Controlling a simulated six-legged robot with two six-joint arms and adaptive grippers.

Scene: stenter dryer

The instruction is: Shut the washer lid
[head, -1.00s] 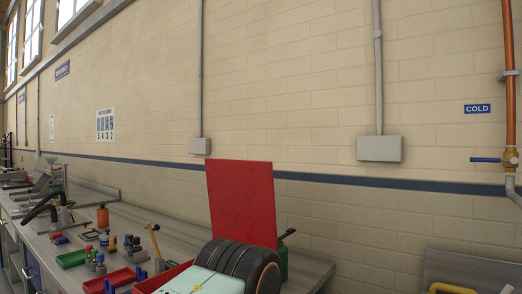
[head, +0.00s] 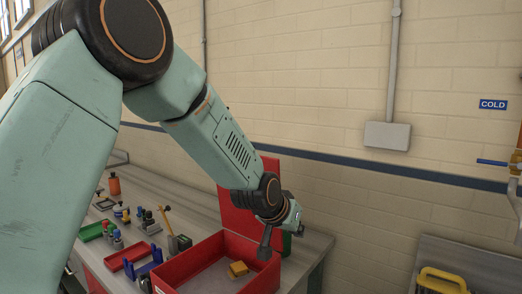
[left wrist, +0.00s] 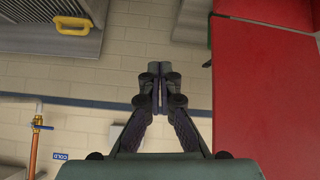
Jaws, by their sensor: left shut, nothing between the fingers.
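The washer is a red open box (head: 202,262) on the bench, with a yellow block (head: 237,269) inside. Its flat red lid (head: 231,211) stands up at the back edge, open, and partly hidden behind my left arm. My left gripper (head: 264,250) points down over the right part of the box, in front of the lid. In the left wrist view its fingers (left wrist: 157,90) are together with nothing between them. There the red lid (left wrist: 262,95) fills the right side, with a gap between it and the fingertips. My right gripper is not in view.
Left of the washer, the bench (head: 110,222) holds a red tray (head: 128,257), a green tray (head: 91,232), an orange bottle (head: 114,185) and several small parts. A yellow handle (head: 443,278) is at lower right. The brick wall behind carries a grey box (head: 387,136).

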